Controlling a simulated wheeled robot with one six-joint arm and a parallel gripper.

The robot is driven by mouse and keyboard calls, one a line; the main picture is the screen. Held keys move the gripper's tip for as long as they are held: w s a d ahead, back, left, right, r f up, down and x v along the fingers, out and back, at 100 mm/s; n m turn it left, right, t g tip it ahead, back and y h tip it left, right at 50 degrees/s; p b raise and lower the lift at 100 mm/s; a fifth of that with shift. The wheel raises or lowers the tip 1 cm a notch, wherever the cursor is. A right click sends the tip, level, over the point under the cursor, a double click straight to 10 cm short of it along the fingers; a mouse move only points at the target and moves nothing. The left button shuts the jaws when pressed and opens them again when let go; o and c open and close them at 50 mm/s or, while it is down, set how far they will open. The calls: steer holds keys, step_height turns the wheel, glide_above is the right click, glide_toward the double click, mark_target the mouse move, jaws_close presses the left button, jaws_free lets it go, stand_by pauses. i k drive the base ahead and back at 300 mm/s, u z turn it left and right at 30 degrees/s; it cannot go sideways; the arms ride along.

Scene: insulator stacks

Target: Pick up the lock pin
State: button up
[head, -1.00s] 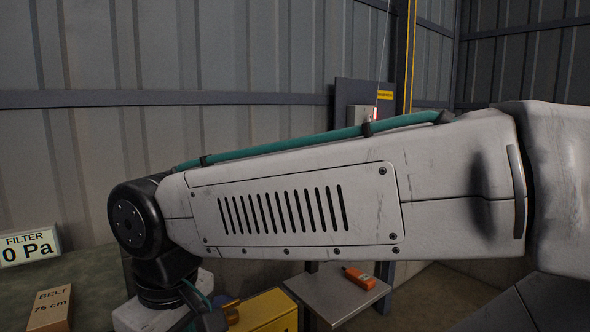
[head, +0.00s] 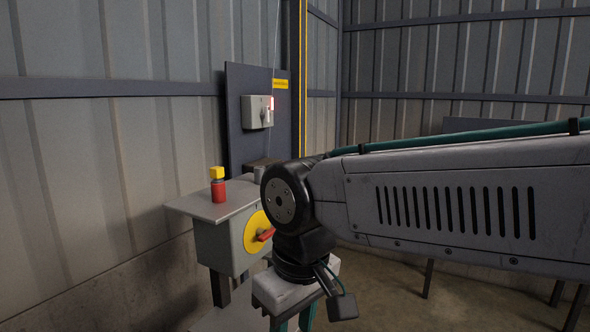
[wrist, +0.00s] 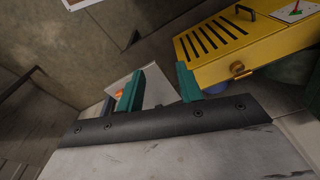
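I cannot pick out a lock pin for certain in either view. A small red cylinder with a yellow cap (head: 218,186) stands upright on a grey cabinet (head: 220,242) in the head view; I cannot tell what it is. My gripper (wrist: 160,86) shows in the wrist view with its two teal fingers apart and nothing held between them. Its fingers are partly cut off at the bottom of the head view, in front of the cabinet and lower than its top. An orange item (wrist: 118,95) shows small beside the left finger in the wrist view, partly hidden.
The cabinet front has a yellow disc (head: 254,231) with a red handle (head: 265,235). A grey switch box (head: 257,112) is on a dark panel behind. A yellow slotted box (wrist: 245,45) is close to the right finger in the wrist view. Bare floor (head: 400,292) shows at right.

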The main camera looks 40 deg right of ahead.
mark_target(216, 172)
steer(key=z, duration=0.25)
steer(key=k, duration=0.6)
steer(key=z, duration=0.5)
steer(key=i, duration=1)
steer(key=u, duration=0.2)
